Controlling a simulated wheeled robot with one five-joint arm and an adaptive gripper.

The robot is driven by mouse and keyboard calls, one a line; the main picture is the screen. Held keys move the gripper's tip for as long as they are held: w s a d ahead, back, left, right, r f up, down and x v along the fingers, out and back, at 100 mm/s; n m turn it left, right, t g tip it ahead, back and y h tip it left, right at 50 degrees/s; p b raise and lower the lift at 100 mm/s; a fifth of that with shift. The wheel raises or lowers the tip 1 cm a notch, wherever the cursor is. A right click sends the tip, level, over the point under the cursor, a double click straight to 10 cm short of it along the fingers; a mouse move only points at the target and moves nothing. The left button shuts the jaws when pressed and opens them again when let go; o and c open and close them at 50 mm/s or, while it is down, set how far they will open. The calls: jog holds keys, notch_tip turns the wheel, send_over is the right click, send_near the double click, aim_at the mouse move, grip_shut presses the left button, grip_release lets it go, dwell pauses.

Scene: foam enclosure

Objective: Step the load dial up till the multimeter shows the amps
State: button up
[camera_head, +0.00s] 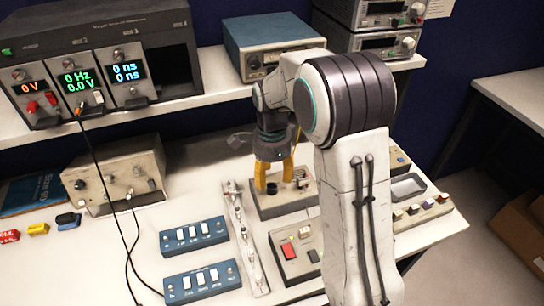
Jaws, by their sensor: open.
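My gripper (274,173) points down with its yellow fingers apart over a small beige box (268,210) at the middle of the bench. A dark round knob (271,188) on this box shows low between the fingers; whether they touch it I cannot tell. This knob may be the load dial; no label is readable. A module with a red "0 V" display (30,87) sits in the dark rack at the upper left. The other displays there read 0 Hz, 0.0 V and 0 ns. I cannot tell which unit is the multimeter, and no amps reading is legible.
Two blue switch boxes (194,236) and a metal strip (244,240) lie left of the gripper. A black cable (107,185) hangs from the rack across the bench.

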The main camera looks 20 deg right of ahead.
aim_at(271, 184)
notch_tip(271, 184, up, 7)
jog(key=shift+r, duration=0.2)
dwell(0.7)
jog(key=s+f+n, duration=0.1)
jog(key=n, duration=0.3)
jog(key=s+f+n, duration=0.1)
jog(key=f+n, duration=0.1)
jog(key=n, duration=0.3)
jog(key=s+f+n, duration=0.1)
jog(key=n, duration=0.3)
jog(key=shift+s+f, duration=0.15)
jog(key=s+r+n+t, duration=0.2)
jog(key=s+r, duration=0.1)
jog(key=s, duration=0.6)
jog(key=s+r+n+t, duration=0.2)
jog(key=s+r+n, duration=0.1)
jog(key=s, duration=0.6)
jog(key=shift+s+r, duration=0.3)
jog(key=shift+r, duration=0.2)
